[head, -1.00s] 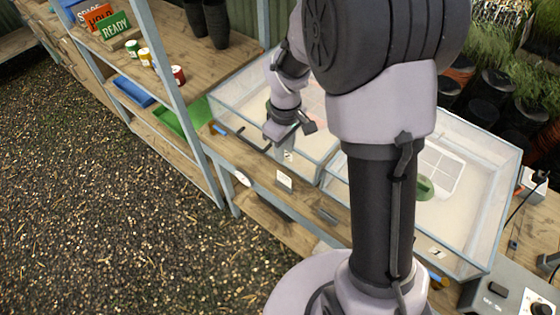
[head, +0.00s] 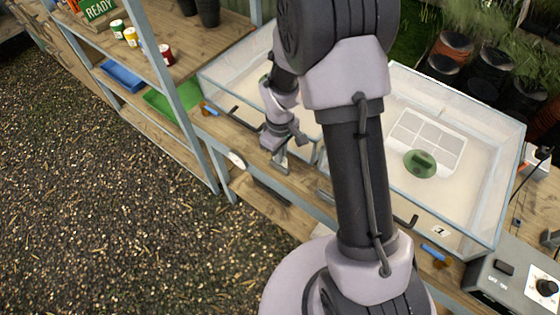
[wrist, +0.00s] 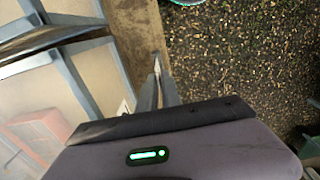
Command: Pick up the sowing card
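My gripper (head: 282,160) points down at the front edge of the wooden bench, in front of the left clear tray. In the wrist view its two narrow fingers (wrist: 158,85) lie close together over the bench edge. I cannot tell whether they touch anything. The small white card that stood on the bench edge in the earlier head view is now covered by my gripper or too small to make out.
The left clear tray (head: 232,75) and right clear tray (head: 512,150) stand on the bench. A grey switch box (head: 500,285) is at lower right. Shelves with pots stand at left.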

